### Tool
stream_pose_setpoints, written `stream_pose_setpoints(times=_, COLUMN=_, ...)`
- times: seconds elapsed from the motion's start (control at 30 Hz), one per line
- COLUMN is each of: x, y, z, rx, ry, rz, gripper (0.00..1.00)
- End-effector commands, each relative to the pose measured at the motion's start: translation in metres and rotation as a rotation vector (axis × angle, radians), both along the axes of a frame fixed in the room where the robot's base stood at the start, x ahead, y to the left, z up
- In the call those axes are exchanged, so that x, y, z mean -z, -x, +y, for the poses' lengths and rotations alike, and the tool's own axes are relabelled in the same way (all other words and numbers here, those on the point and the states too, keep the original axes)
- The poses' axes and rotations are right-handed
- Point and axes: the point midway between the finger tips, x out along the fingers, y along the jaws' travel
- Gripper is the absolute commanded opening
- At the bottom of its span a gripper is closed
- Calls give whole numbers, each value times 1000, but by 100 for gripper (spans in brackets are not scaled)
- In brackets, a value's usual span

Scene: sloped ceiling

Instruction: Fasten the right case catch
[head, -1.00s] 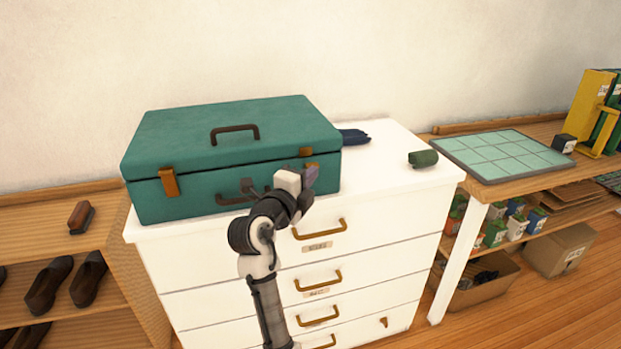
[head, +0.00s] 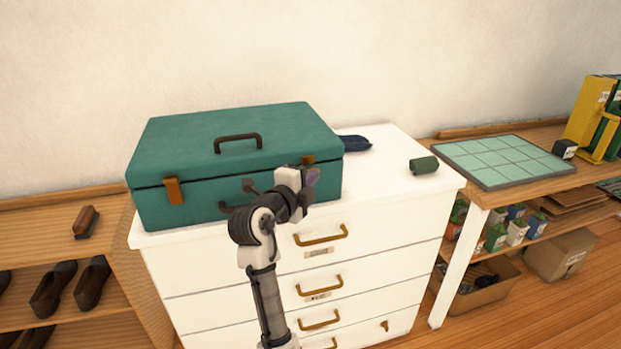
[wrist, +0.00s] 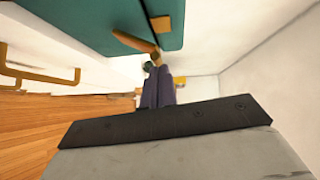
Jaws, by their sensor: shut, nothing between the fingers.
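The teal case (head: 235,150) stands on the white drawer unit with its lid down. Its right catch (head: 307,160) is orange-brown and partly hidden behind my gripper in the head view. In the wrist view the catch lever (wrist: 136,41) juts out from the case (wrist: 85,20), apart from the small orange plate (wrist: 162,24) on it. My gripper (head: 312,177) is shut and empty in front of the case's right end. In the wrist view its dark fingertips (wrist: 158,70) are close to the lever's end; I cannot tell whether they touch. The left catch (head: 173,190) hangs flat against the front.
The white drawer unit (head: 400,200) has bare top to the right of the case, with a green roll (head: 424,165) and a dark blue cloth item (head: 354,143). Drawer handles (head: 320,235) protrude below my gripper. A workbench with a tiled mat (head: 503,160) stands at right.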

Motion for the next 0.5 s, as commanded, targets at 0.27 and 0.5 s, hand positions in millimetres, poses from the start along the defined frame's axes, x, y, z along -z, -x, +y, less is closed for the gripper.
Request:
stream_pose_setpoints(times=0.27, x=-15, y=-13, z=5, rx=-2, ry=36, rz=108, gripper=0)
stream_pose_setpoints(times=0.5, x=-25, y=-26, z=10, rx=-2, ry=70, rz=214, gripper=0)
